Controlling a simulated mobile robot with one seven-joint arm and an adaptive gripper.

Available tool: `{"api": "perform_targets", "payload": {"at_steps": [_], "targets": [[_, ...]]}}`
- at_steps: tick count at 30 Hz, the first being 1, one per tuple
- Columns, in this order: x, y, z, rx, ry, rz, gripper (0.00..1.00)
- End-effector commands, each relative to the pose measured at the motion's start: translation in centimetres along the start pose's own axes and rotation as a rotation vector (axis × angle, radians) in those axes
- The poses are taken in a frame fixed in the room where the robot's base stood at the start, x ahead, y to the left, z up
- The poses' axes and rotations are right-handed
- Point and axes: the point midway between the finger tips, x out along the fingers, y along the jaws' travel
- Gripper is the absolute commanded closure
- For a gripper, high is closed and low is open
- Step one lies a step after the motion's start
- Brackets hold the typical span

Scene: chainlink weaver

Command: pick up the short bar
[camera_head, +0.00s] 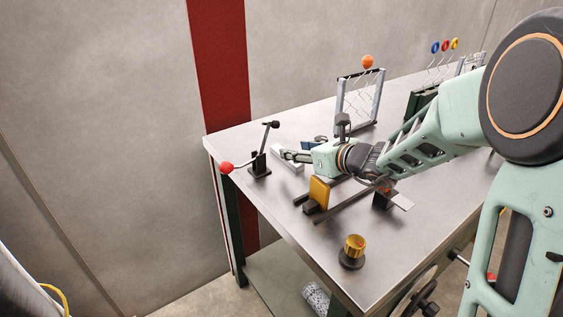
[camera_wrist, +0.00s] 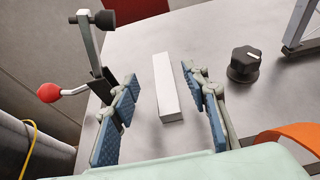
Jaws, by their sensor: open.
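The short bar (camera_wrist: 167,88) is a plain pale grey block lying on the metal bench top. In the wrist view it lies lengthwise between my gripper's two blue-padded fingers (camera_wrist: 160,100), with a clear gap on either side. My gripper is open and empty, and neither finger touches the bar. In the head view my gripper (camera_head: 292,155) is low over the far left part of the bench. The bar is partly hidden there by the fingers.
A lever stand with a red ball (camera_wrist: 49,92) stands left of my fingers. A black knob (camera_wrist: 243,65) stands to the right.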

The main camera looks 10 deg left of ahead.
Motion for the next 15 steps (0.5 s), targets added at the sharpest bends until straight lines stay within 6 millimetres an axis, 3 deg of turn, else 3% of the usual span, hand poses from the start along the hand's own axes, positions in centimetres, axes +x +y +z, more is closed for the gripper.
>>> {"api": "perform_targets", "payload": {"at_steps": [6, 15], "targets": [[3.5, 0.0, -0.1, -0.002, 0.002, 0.001, 0.58], [6.2, 0.1, -0.1, -0.003, 0.002, 0.001, 0.58]]}}
